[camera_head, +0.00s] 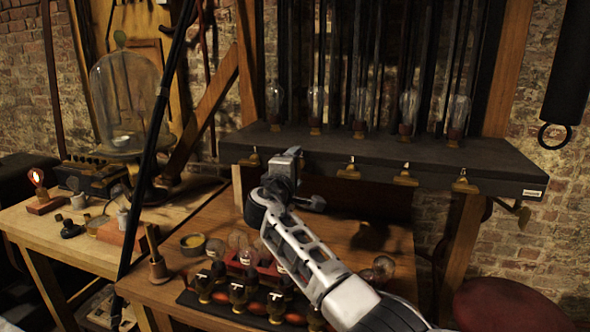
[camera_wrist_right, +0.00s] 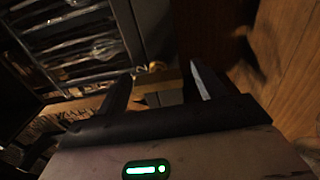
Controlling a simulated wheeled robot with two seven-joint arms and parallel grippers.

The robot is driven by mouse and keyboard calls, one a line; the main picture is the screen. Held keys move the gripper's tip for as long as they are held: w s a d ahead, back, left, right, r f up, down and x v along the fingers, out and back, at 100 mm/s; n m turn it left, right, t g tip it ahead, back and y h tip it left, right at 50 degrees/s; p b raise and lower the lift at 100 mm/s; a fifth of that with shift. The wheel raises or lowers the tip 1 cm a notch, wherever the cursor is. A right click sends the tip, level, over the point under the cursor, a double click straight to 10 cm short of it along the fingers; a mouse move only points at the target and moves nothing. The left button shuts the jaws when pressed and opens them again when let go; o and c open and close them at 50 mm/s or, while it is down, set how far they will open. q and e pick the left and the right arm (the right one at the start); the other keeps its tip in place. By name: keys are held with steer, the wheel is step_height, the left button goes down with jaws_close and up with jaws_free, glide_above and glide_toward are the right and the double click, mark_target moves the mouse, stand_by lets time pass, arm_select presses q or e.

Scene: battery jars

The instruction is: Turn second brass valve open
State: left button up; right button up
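Small brass valves hang in a row along the front edge of a dark shelf: the leftmost (camera_head: 250,158), a middle one (camera_head: 348,170), another (camera_head: 405,176) and the right one (camera_head: 464,184). The second valve from the left appears hidden behind my right gripper (camera_head: 300,178), which is raised just in front of the shelf edge. In the right wrist view, my right gripper (camera_wrist_right: 160,76) has its two dark fingers apart, with a brass valve (camera_wrist_right: 153,79) showing in the gap. I cannot tell if either finger touches it. My left gripper is not in view.
Glass bulbs (camera_head: 316,105) stand on the dark shelf (camera_head: 380,150) among black rods. Below is a wooden table (camera_head: 215,225) with a black-capped row of jars (camera_head: 238,292) and a small tin (camera_head: 192,243). A glass bell jar (camera_head: 125,100) stands left; a red stool (camera_head: 510,305) stands right.

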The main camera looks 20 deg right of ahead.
steer(key=shift+a, duration=0.1)
steer(key=b+v, duration=0.2)
steer(key=v, duration=1.4)
